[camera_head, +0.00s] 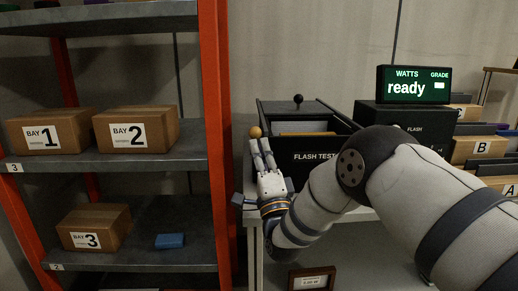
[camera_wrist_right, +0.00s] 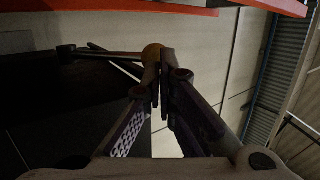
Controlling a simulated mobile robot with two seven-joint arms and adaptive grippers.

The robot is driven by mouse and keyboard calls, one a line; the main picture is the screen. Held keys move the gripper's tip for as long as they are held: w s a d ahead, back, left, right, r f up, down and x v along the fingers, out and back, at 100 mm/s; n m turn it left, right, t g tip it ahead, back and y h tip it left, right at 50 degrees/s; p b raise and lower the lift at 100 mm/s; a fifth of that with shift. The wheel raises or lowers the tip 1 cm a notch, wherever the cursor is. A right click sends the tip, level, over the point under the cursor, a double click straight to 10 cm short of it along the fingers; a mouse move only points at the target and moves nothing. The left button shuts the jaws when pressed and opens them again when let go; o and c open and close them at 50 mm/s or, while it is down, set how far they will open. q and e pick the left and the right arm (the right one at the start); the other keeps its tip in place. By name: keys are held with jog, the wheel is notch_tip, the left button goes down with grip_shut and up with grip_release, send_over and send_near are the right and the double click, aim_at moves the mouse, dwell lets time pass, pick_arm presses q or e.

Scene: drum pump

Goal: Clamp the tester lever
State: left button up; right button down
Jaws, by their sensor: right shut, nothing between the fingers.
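The black flash tester (camera_head: 320,156) sits on the table, its open-topped tray holding a panel and its label partly covered by my arm. The lever's orange ball knob (camera_head: 256,132) is at the tester's left side; the ball also shows in the right wrist view (camera_wrist_right: 152,52). My right gripper (camera_head: 261,146) is shut and empty, its fingers pointing up with the tips just below the ball. In the right wrist view the closed fingertips (camera_wrist_right: 161,70) are right at the ball; I cannot tell whether they touch. My left gripper is not in view.
An orange-framed shelf (camera_head: 215,130) with boxes for bay 1 (camera_head: 50,131), bay 2 (camera_head: 137,129) and bay 3 (camera_head: 95,228) stands close on the left. A display (camera_head: 414,84) reads "ready". Labelled bins (camera_head: 478,150) stand at the right. A small framed sign (camera_head: 311,280) is low in front.

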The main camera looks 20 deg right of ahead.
jog(key=shift+w+r, duration=0.2)
jog(key=shift+w, duration=0.1)
